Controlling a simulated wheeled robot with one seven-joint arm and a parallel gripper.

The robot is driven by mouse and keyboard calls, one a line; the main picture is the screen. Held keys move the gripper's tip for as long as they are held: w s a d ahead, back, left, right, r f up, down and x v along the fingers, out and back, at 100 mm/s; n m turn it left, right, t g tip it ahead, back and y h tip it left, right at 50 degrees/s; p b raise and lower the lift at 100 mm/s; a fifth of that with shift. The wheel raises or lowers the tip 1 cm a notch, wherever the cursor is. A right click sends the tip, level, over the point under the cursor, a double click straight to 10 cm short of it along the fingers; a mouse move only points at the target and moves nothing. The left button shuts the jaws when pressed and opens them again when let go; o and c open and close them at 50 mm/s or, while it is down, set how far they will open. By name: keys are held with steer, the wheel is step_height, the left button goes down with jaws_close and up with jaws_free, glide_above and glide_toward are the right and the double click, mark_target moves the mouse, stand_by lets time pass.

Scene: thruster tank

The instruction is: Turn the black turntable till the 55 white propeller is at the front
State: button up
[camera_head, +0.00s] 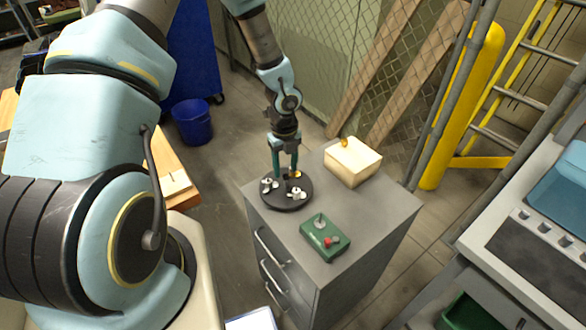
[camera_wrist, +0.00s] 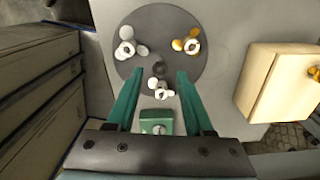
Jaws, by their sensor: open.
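The black turntable (camera_head: 287,204) is a round disc on the grey cabinet top; it also shows in the wrist view (camera_wrist: 160,20). A dark shape (camera_wrist: 153,67) lies near that one. No numbers are readable, so I cannot tell which is the 55. My gripper (camera_head: 285,174) is open over the turntable, its fingers (camera_wrist: 157,76) on either side of the near white propeller; contact is unclear.
A green control box (camera_head: 325,238) with a lever and red knob stands on the cabinet (camera_head: 372,215) in front of the turntable. A cream block (camera_head: 353,163) with a small orange part (camera_head: 344,142) on top stands behind right. The cabinet's right side is clear.

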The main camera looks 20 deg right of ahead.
mark_target(286, 174)
steer(key=shift+r, duration=2.3)
